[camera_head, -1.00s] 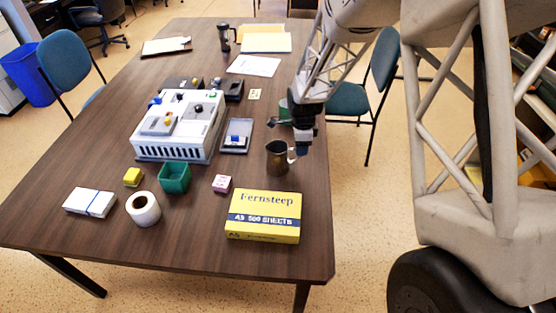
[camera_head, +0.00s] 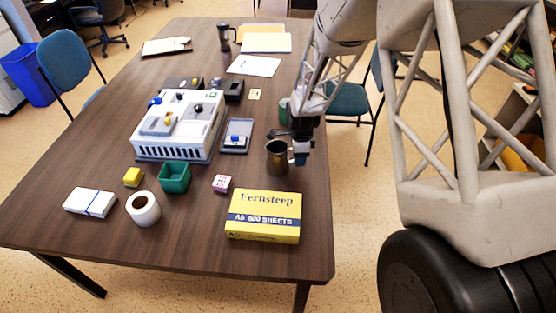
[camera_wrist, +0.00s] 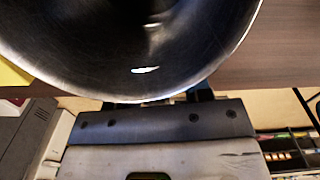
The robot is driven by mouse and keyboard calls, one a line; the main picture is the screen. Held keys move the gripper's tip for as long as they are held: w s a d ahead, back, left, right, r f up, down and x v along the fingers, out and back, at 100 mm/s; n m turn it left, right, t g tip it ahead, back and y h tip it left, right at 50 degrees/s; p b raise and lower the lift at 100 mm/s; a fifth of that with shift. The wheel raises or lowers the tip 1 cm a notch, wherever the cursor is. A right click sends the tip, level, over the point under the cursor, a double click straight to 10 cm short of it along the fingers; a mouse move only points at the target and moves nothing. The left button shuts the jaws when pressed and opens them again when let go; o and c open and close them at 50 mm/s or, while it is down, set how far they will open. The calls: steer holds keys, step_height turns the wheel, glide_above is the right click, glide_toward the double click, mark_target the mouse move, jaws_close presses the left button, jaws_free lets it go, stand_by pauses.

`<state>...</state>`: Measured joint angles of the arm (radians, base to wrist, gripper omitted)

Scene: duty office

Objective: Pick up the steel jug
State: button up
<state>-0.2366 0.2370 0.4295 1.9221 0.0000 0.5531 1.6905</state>
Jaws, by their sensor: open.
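The steel jug (camera_head: 277,157) stands upright on the table near its right edge, behind the yellow paper box. Its handle side faces right, toward my gripper (camera_head: 301,157). My gripper is at the jug's right side, low over the table edge, with its jaws open. In the wrist view the jug's round rim and dark inside (camera_wrist: 140,50) fill the top of the picture, very close to the camera. The fingers show only in part behind the jug (camera_wrist: 160,99), so I cannot tell whether they are around the handle or touching it.
The yellow paper box (camera_head: 263,217) lies in front of the jug. A pink block (camera_head: 222,183), a green bin (camera_head: 174,177) and a white console (camera_head: 180,126) stand to the left. A green mug (camera_head: 284,112) stands just behind the jug. A blue chair (camera_head: 347,101) is beyond the table's right edge.

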stand_by(0.4)
jaws_close()
